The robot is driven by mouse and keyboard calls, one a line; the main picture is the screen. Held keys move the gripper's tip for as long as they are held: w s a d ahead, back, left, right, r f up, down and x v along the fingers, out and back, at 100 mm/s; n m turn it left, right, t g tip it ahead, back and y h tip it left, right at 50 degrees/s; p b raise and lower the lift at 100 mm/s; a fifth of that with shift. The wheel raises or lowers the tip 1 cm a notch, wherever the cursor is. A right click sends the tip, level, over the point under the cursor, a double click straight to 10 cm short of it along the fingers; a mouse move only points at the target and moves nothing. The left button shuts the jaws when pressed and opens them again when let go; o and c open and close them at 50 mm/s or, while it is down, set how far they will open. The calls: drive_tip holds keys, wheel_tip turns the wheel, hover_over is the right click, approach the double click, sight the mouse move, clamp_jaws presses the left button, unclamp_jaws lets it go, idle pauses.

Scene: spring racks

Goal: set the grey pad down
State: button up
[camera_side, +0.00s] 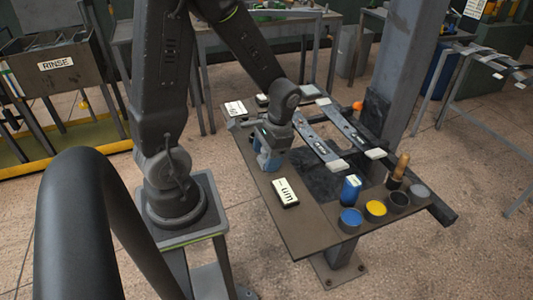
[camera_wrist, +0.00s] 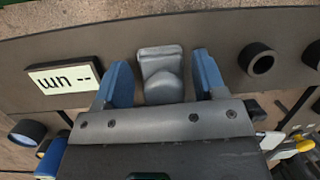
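A grey pad (camera_wrist: 161,68) with a rounded knob lies between the blue fingers of my gripper (camera_wrist: 160,80) in the wrist view. A narrow gap shows between the pad and each finger, so the gripper looks open around it, not closed on it. The pad appears to be at the brown table top; its exact contact underneath is hidden. In the side view my gripper (camera_side: 267,158) points down at the left part of the table, and its fingers and wrist mostly hide the pad.
A white "um" gauge (camera_side: 285,192) lies in front of the gripper. Dark spring strips (camera_side: 318,140) lie behind. Table (camera_side: 305,228) is bare near the front edge.

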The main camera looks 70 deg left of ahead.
drive_tip(key=shift+o, duration=0.8)
drive_tip(key=a+v, duration=0.1)
drive_tip(key=v, duration=1.1)
drive_tip(key=s+d+r+t, duration=0.3)
drive_tip(key=d+t, duration=0.1)
drive_tip(key=d, duration=0.1)
drive_tip(key=s+d+r+m+t, duration=0.1)
drive_tip(key=s+d+r+t, duration=0.2)
drive_tip(key=d, duration=0.3)
drive_tip(key=shift+d+r+t+h, duration=0.3)
drive_tip(key=shift+r+t, duration=0.2)
drive_tip(key=shift+t, duration=0.2)
